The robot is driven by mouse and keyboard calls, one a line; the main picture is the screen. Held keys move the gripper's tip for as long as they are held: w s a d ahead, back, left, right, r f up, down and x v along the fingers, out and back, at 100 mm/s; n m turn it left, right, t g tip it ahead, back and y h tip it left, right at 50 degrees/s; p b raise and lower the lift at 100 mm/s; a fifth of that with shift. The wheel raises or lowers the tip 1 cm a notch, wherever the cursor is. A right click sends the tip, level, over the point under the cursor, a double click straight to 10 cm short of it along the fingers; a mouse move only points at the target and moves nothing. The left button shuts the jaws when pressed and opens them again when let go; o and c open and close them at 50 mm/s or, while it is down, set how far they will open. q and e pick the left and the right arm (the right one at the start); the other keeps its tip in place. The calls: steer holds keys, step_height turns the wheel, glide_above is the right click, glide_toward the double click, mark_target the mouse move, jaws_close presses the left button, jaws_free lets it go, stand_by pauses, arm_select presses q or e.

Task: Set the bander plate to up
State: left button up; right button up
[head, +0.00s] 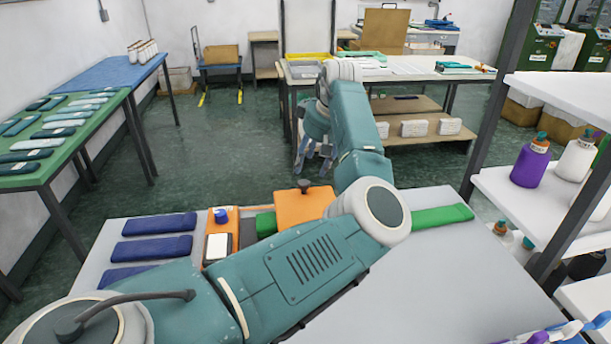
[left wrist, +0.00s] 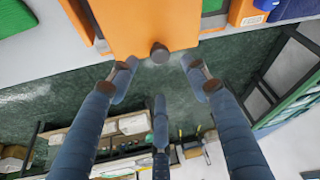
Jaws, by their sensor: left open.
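The orange bander plate (head: 296,210) is at the far side of the grey worktable, partly hidden by my left arm. A dark round knob (head: 304,186) stands on its far part. Whether the plate lies flat or is tilted is hard to tell. The left wrist view shows the orange plate (left wrist: 150,22) with the knob (left wrist: 159,53) at its edge. My left gripper (head: 313,160) is open and empty beyond the knob in the head view. In the left wrist view its fingers (left wrist: 160,76) are spread, with the knob just ahead between two tips, apparently untouched. My right gripper is out of view.
The grey worktable (head: 480,270) holds blue folded knits (head: 155,224) and a green strip (head: 442,217) running both sides of the plate. A small orange block with a blue knob (head: 221,215) stands left of it. A shelf (head: 500,195) with bottles stands at right.

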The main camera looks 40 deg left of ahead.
mark_target(304, 182)
arm_select(q)
steer(key=p+x, duration=0.1)
steer(key=x, duration=0.6)
steer(key=shift+a+f, duration=0.25)
steer(key=shift+f, duration=0.05)
steer(key=shift+w+a+f, duration=0.1)
steer(key=shift+a+f, duration=0.05)
steer(key=shift+f, duration=0.3)
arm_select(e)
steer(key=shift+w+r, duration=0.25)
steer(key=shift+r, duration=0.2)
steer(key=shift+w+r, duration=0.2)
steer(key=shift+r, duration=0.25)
arm_select(q)
steer(key=shift+f, duration=0.1)
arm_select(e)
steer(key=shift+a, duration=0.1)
arm_select(q)
steer(key=shift+c, duration=1.2)
jaws_close()
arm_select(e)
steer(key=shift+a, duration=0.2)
